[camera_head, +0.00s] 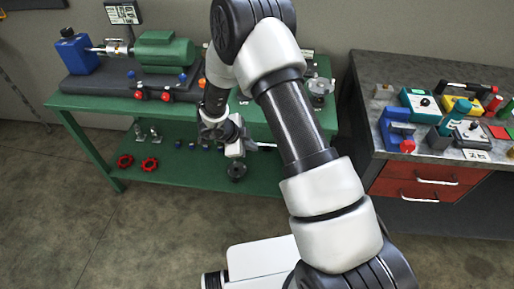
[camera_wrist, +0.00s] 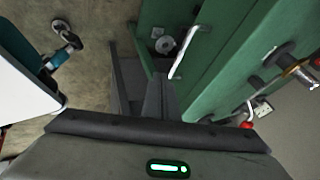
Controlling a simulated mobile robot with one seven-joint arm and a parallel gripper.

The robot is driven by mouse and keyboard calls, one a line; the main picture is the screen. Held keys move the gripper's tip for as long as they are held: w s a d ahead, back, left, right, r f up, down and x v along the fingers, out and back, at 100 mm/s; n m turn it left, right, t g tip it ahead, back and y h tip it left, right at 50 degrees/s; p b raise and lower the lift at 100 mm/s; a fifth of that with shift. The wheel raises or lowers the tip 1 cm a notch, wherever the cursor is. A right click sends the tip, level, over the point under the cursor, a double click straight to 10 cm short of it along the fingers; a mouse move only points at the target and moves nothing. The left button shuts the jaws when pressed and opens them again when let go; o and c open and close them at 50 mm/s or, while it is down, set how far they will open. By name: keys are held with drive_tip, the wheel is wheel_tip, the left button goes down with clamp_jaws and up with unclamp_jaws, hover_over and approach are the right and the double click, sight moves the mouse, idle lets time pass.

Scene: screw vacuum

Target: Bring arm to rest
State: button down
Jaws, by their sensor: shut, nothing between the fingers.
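My arm stretches from the lower right of the head view up over the middle and bends back down. My gripper (camera_head: 236,152) hangs at the front of the green bench (camera_head: 85,103), level with the gap between its top and its lower shelf. In the wrist view, my gripper (camera_wrist: 158,95) shows its dark fingers together with nothing between them. The bench's green surfaces (camera_wrist: 205,75) show beyond the fingers and to their right. Whether the gripper touches the bench cannot be told.
On the bench stand a green motor-like machine (camera_head: 165,50) and a blue container (camera_head: 77,53). Red handwheels (camera_head: 149,164) lie on the lower shelf. A grey workbench (camera_head: 365,75) with red drawers (camera_head: 425,182) and several tools stands right. Floor (camera_head: 120,240) in front is clear.

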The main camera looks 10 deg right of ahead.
drive_tip(key=shift+v, duration=1)
